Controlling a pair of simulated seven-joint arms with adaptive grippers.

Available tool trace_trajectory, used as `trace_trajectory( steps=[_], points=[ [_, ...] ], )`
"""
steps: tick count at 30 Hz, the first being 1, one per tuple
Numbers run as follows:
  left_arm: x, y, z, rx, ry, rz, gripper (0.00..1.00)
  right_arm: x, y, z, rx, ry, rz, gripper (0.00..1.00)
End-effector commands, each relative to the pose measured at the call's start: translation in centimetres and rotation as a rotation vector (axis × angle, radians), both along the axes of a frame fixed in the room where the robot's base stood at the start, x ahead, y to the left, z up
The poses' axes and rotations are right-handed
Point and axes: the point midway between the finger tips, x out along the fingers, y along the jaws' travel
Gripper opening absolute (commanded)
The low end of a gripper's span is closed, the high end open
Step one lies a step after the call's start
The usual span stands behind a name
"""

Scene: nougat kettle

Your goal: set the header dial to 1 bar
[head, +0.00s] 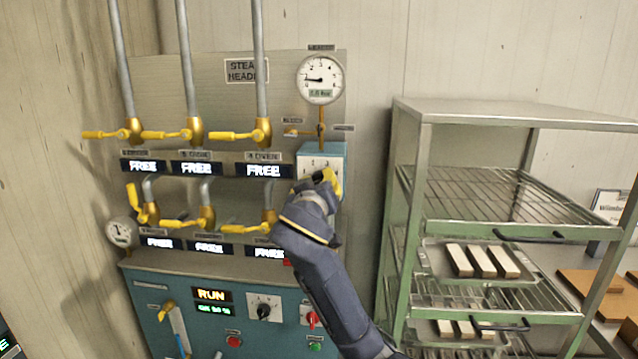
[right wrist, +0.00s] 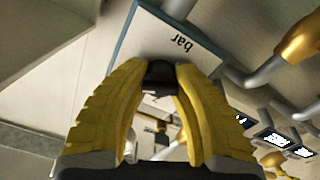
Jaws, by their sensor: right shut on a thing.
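The header dial is a dark knob (right wrist: 160,76) on a blue box with a white face (head: 321,163) at the right side of the steam header panel. My right gripper (head: 328,182) is at this box, and in the right wrist view its yellow fingers (right wrist: 161,85) are shut on the knob. The word "bar" shows on the face there; the knob's pointer setting is hidden. The round header gauge (head: 320,80) above has its needle pointing left, and its small green readout is too small to read surely. My left gripper is not in view.
Yellow-handled valves (head: 262,133) and grey pipes stand left of the dial, with several "FREE" displays (head: 264,171). Below is a teal control cabinet (head: 150,292) with a "RUN" display. A green rack (head: 408,190) with trays of bars stands to the right.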

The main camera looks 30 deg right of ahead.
Motion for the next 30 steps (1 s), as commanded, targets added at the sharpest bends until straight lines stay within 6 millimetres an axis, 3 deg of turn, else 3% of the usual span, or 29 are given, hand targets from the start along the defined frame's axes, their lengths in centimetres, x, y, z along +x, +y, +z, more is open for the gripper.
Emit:
trace_trajectory(
  steps=[8,30],
  points=[
    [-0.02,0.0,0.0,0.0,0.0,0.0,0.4,0.0,-0.05,-0.24,-0.125,0.111,-0.002,0.0],
    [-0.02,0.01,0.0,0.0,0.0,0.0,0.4,-0.08,-0.19,-0.13,-0.666,0.557,-0.003,0.0]
  ],
)
